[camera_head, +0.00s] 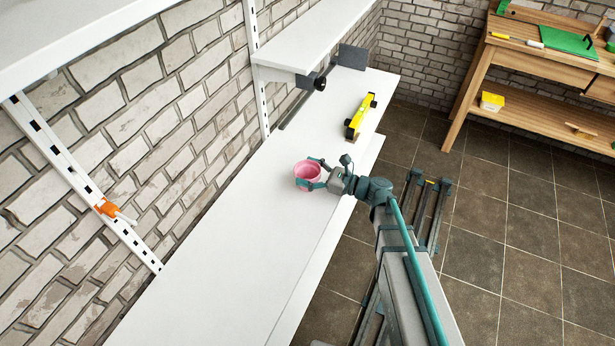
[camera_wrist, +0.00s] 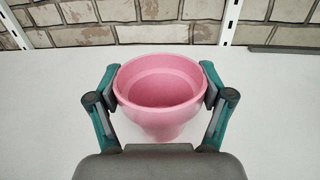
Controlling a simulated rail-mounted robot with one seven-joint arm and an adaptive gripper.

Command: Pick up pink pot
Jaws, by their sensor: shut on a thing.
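The pink pot (camera_head: 304,184) is at the white shelf, near its right edge in the head view. It is round, open at the top and looks empty. My gripper (camera_head: 309,174) is shut on it, with one finger on either side. In the wrist view the pink pot (camera_wrist: 162,92) sits upright between the two teal fingers of my gripper (camera_wrist: 160,90), whose grey pads touch its sides near the rim. I cannot tell whether the pot's base touches the shelf.
The white shelf (camera_head: 225,215) is clear to the left of the pot. A yellow-and-black tool (camera_head: 360,116) lies farther back. An upper shelf (camera_head: 310,40) overhangs the back, with a brick wall (camera_head: 150,110) behind. A wooden bench (camera_head: 545,55) stands at the far right.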

